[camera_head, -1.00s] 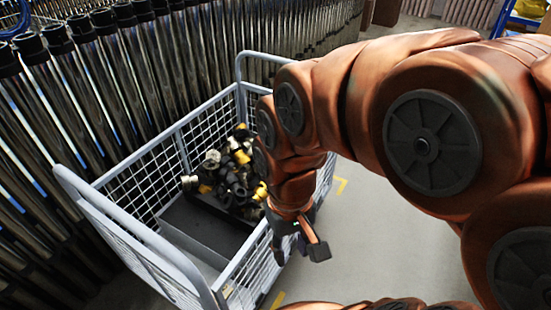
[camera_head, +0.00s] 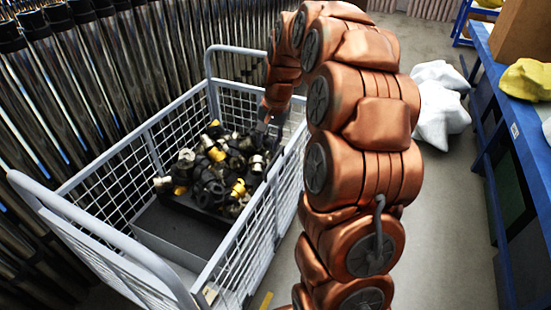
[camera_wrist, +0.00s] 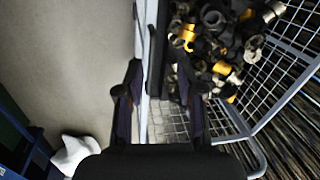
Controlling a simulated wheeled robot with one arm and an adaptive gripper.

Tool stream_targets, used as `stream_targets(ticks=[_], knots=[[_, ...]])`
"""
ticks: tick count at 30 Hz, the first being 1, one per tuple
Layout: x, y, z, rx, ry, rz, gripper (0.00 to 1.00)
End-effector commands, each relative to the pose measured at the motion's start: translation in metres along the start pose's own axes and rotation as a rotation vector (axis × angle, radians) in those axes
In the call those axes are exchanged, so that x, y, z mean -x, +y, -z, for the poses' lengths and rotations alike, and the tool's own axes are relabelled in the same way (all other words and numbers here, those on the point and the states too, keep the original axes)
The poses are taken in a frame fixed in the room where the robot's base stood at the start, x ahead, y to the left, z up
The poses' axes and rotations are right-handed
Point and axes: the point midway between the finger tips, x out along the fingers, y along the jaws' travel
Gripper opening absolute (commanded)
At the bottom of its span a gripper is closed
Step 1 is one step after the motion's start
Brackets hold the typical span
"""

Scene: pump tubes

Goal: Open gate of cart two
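The cart (camera_head: 100,230) is a grey wire-mesh trolley with tall bar handles at its near and far ends. Its right mesh side (camera_head: 262,240) stands upright and looks closed. Dark and yellow fittings (camera_head: 215,168) lie piled inside; they also show in the wrist view (camera_wrist: 222,50). My gripper (camera_head: 272,128) is at the far part of that right side, partly hidden by my arm. In the wrist view my gripper (camera_wrist: 158,85) has its fingers apart, one on each side of a light cart rail (camera_wrist: 140,40). A thin dark bar (camera_wrist: 152,60) lies between them; I cannot tell whether they touch it.
Long dark metal tubes (camera_head: 70,90) stand behind and left of the cart. White sacks (camera_head: 440,105) lie on the floor at right, beside a blue bench (camera_head: 505,110) with a box and a yellow sack.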

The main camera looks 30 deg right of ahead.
Motion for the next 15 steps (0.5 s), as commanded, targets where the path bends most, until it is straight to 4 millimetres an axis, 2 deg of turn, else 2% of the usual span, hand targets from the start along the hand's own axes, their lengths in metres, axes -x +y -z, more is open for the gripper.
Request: stream_targets(ticks=[1, 3, 6, 10, 15], knots=[[-0.011, 0.006, 0.016, -0.039, 0.005, 0.004, 0.37], [-0.016, 0.012, 0.034, -0.083, 0.017, 0.012, 0.37], [-0.023, 0.018, 0.051, -0.126, 0.027, 0.018, 0.37], [-0.027, 0.022, 0.061, -0.154, 0.034, 0.022, 0.37], [-0.034, 0.022, 0.063, -0.157, 0.035, 0.022, 0.37]])
